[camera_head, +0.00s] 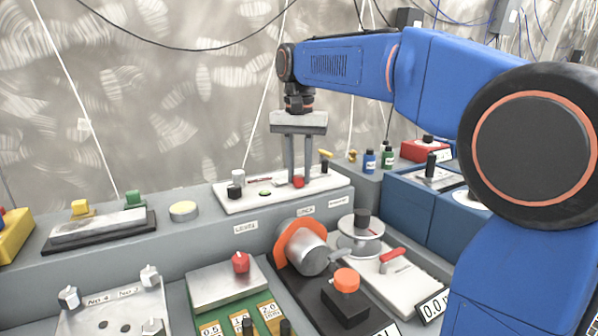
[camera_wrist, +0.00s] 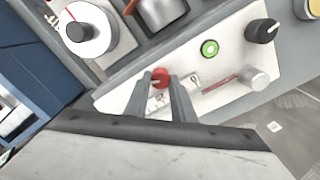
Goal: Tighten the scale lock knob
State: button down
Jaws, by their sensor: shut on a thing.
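A small red knob (camera_head: 298,182) stands on a white panel (camera_head: 230,206) on the raised grey ledge. It also shows in the wrist view (camera_wrist: 160,76), beside a marked scale strip. My gripper (camera_head: 297,178) points straight down over the panel, with its two fingers on either side of the red knob. In the wrist view my gripper (camera_wrist: 161,82) is shut on the knob, whose top shows between the fingertips. The fingers hide part of the scale strip. I cannot tell how far the knob is turned.
The white panel also carries a black knob (camera_wrist: 262,31), a green-ringed round level (camera_wrist: 209,48) and a silver knob (camera_wrist: 254,77) near the gripper. In front of the ledge stand an orange-and-silver drum (camera_head: 304,247) and a black box with an orange knob (camera_head: 346,281). Bottles (camera_head: 388,157) stand behind right.

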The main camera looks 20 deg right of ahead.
aim_at(299, 176)
dwell(0.3)
jog(key=c, duration=1.5)
grip_release()
notch_tip(299, 176, up, 17)
jog(key=shift+r, duration=0.2)
